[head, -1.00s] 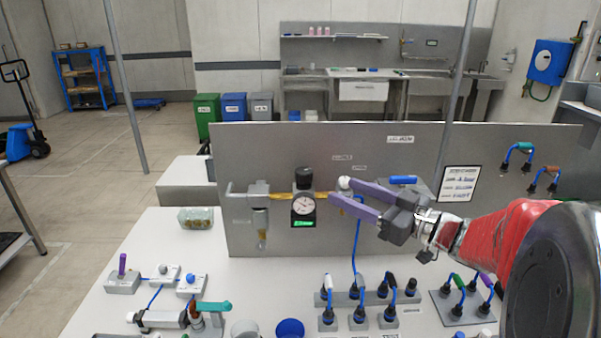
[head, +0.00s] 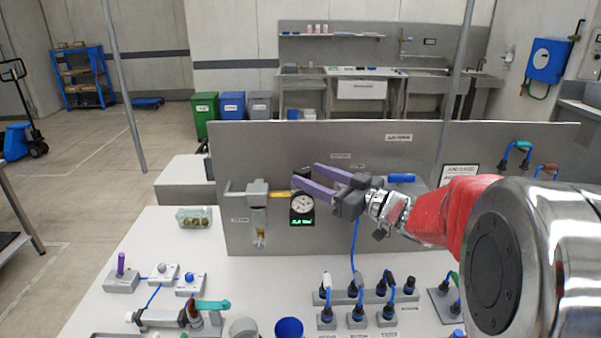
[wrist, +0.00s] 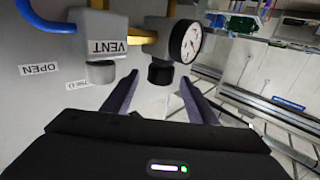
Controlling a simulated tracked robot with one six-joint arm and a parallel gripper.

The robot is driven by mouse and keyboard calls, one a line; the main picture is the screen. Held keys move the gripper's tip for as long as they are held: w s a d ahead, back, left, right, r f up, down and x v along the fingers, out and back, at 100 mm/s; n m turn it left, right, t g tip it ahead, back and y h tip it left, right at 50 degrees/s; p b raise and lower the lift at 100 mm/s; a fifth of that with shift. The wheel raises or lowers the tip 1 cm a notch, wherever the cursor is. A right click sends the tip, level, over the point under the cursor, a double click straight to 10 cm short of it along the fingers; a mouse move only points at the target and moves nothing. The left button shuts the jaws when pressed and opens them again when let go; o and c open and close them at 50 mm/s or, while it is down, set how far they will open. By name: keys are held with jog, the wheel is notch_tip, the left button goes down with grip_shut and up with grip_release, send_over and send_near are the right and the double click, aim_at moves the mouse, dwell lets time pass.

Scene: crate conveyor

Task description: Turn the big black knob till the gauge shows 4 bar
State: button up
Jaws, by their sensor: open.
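The big black knob (wrist: 160,73) sits beside the round white gauge (wrist: 187,42) in the wrist view. My gripper (wrist: 158,79) is open, with one purple finger to either side of the knob in that view. I see no contact; how far the fingertips reach along the knob is unclear. In the head view my gripper (head: 303,174) is at the knob's place above the gauge (head: 302,204), and the fingers hide most of the knob. The gauge has a green display (head: 302,221) under it. The needle and digits are too small to read.
A grey block marked VENT (wrist: 105,45) with a grey knob stands beside the black knob in the wrist view. A filter unit (head: 258,205) is left of the gauge on the grey panel (head: 400,225). A blue hose (head: 353,245) runs down below my gripper.

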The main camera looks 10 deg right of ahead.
aim_at(309, 175)
jog(key=shift+x, duration=2)
